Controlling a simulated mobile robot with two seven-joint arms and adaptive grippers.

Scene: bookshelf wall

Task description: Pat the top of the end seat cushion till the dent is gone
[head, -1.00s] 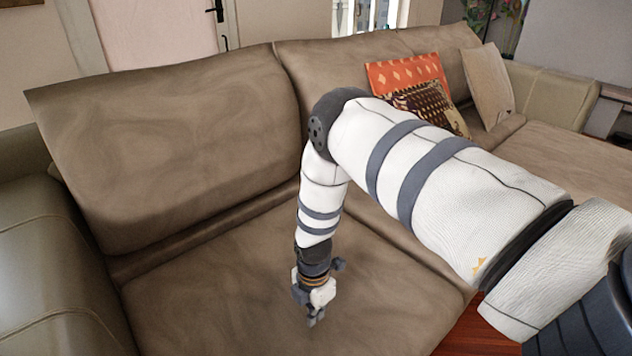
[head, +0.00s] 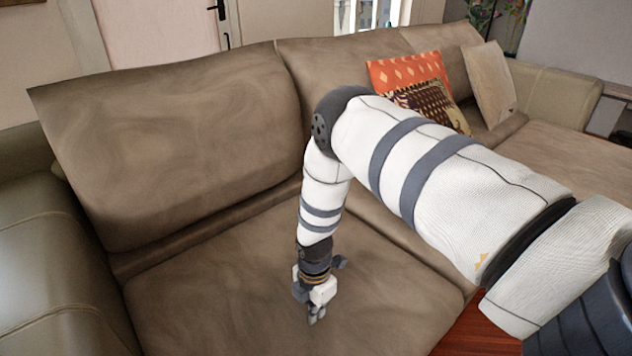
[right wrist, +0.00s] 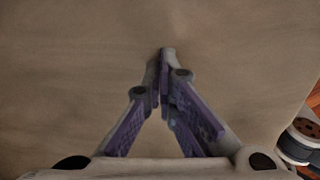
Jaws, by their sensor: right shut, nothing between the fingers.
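The end seat cushion (head: 210,300) is brown and fills the lower middle of the head view, beside the left armrest. Its top shows soft mottled shading; I cannot make out a clear dent. My right gripper (head: 314,318) points down over the cushion's middle, fingers shut and empty. In the right wrist view the fingertips (right wrist: 166,55) meet in front of the plain cushion surface (right wrist: 70,70). The tips are at or very close to the top; I cannot tell if they touch. My left gripper is not in view.
The armrest (head: 50,270) bounds the cushion on the left and the back cushion (head: 180,150) rises behind it. An orange pillow (head: 405,72), a patterned pillow (head: 433,103) and a beige pillow (head: 489,82) lie farther right. Wooden floor (head: 475,335) shows at lower right.

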